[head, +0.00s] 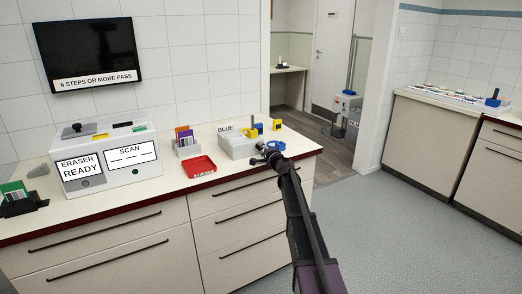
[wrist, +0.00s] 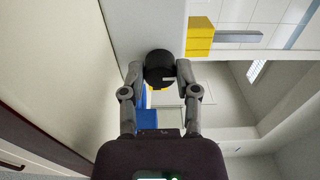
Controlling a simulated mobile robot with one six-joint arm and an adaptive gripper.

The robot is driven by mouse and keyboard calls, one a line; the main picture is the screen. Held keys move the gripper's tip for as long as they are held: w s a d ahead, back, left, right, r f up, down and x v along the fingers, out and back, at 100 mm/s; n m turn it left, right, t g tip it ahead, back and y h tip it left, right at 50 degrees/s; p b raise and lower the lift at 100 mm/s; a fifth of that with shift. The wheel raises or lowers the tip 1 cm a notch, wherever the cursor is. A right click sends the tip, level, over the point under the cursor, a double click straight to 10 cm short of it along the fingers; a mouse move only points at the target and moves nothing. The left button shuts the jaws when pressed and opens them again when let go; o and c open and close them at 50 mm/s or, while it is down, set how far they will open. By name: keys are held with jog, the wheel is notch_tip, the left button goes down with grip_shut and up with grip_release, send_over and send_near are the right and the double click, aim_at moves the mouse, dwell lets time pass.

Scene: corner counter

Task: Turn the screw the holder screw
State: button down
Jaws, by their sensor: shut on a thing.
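The holder is a pale grey block (head: 238,147) near the counter's right end, with a "BLUE" label behind it. My gripper (wrist: 159,72) is shut on the knob, one finger on each side. In the head view my gripper (head: 270,152) is at the holder's front right, and the knob is hard to make out there. A blue part (head: 276,145) sits beside the fingers; blue also shows below the knob in the wrist view (wrist: 147,119).
Yellow blocks (head: 277,125) stand on and near the holder. A red tray (head: 199,167), a card rack (head: 186,142) and a white box (head: 105,160) reading "ERASER READY" and "SCAN" are to the left. A wall screen (head: 88,53) reads "6 STEPS OR MORE PASS". Open floor (head: 385,225) lies right.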

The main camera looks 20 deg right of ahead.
jog(key=shift+w, duration=0.1)
jog(key=shift+c, duration=1.8)
grip_release()
jog(key=shift+s, duration=0.2)
jog(key=v, duration=1.1)
jog(key=shift+s, duration=0.35)
